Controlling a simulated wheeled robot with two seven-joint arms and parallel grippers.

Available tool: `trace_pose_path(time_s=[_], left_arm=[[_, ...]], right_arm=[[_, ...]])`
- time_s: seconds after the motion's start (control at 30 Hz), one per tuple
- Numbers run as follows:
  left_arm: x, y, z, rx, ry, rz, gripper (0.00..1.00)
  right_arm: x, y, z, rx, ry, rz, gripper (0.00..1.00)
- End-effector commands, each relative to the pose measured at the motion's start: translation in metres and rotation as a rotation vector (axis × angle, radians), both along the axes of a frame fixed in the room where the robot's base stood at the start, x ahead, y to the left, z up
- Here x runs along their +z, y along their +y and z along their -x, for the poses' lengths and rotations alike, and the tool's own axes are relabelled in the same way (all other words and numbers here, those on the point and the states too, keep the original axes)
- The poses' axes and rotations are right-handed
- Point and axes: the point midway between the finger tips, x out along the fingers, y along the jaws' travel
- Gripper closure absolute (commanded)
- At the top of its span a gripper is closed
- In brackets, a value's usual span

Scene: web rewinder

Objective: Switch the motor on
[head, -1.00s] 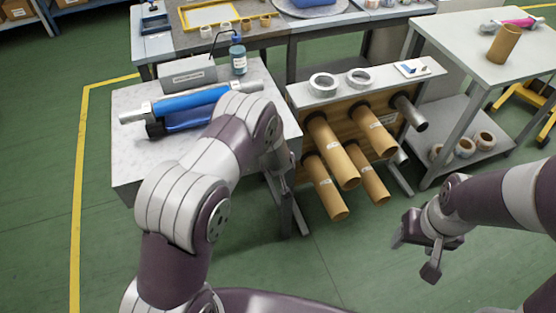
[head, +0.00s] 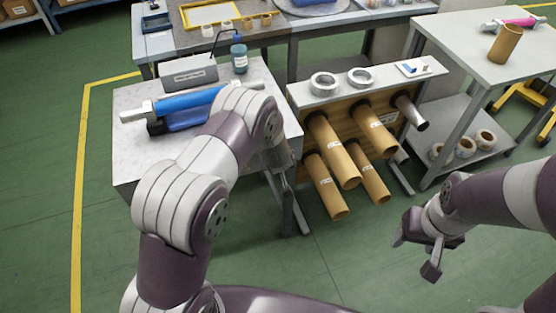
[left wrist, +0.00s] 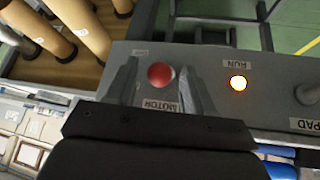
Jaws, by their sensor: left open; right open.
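In the left wrist view a round red knob (left wrist: 160,76) sits on a grey control panel (left wrist: 215,107) beside a label reading MOTOR. My left gripper (left wrist: 158,84) is open, with one finger on each side of the knob; I cannot tell whether they touch it. A lamp (left wrist: 238,83) labelled RUN glows near the knob. In the head view the rewinder, with its blue roll (head: 190,101), stands on a light table, partly behind my left arm. My right gripper (head: 428,245) is open and empty over the green floor.
A rack (head: 300,95) with brown cardboard tubes (head: 333,149) sticking out stands right of the rewinder table (head: 128,168). A blue bottle (head: 239,59) stands behind the rewinder. A grey table (head: 470,55) is at the right. The floor in front is clear.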

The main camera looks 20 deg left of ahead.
Motion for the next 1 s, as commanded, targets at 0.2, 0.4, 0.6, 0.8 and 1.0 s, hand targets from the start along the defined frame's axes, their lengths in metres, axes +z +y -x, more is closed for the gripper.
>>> trace_pose_path(time_s=[0.2,0.4,0.6,0.8,1.0], left_arm=[[0.049,-0.007,0.029,-0.002,-0.003,0.000,0.47],[0.084,-0.013,0.052,-0.001,-0.002,0.000,0.47],[0.093,-0.014,0.060,0.000,-0.001,0.000,0.47],[0.092,-0.014,0.060,0.000,-0.001,0.000,0.47],[0.092,-0.014,0.060,0.000,-0.001,0.000,0.47]], right_arm=[[0.009,0.000,0.000,0.000,0.000,0.000,0.38],[0.016,0.000,0.000,0.000,0.000,0.000,0.38],[0.017,0.000,0.000,0.000,0.000,0.000,0.38],[0.017,0.000,0.000,0.000,0.000,0.000,0.38],[0.017,0.000,0.000,0.000,0.000,0.000,0.38]])
